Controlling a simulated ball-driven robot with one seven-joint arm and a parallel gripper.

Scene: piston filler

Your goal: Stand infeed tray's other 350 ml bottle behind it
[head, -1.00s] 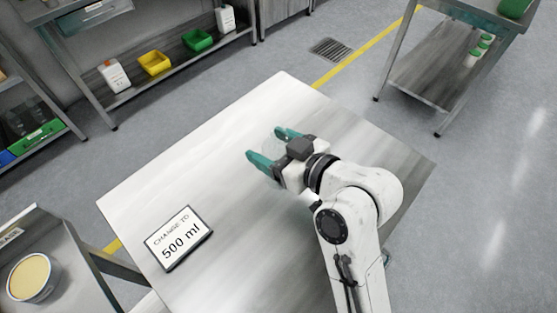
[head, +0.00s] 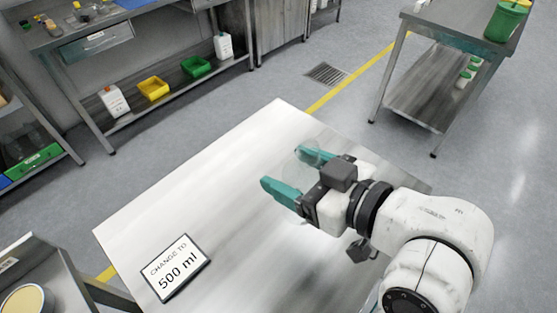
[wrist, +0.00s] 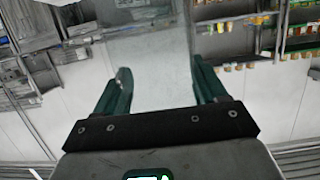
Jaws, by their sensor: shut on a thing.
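My gripper (head: 287,170) is above the far right part of the steel table, its teal fingers pointing to the left. I cannot make out an infeed tray or a second bottle.
The steel table (head: 215,195) is bare on its left and middle, except for a sign (head: 176,267) reading "CHANGE TO 500 ml". A bench with yellow (head: 153,88) and green (head: 196,66) bins stands behind left. A trolley (head: 425,85) stands at the right.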

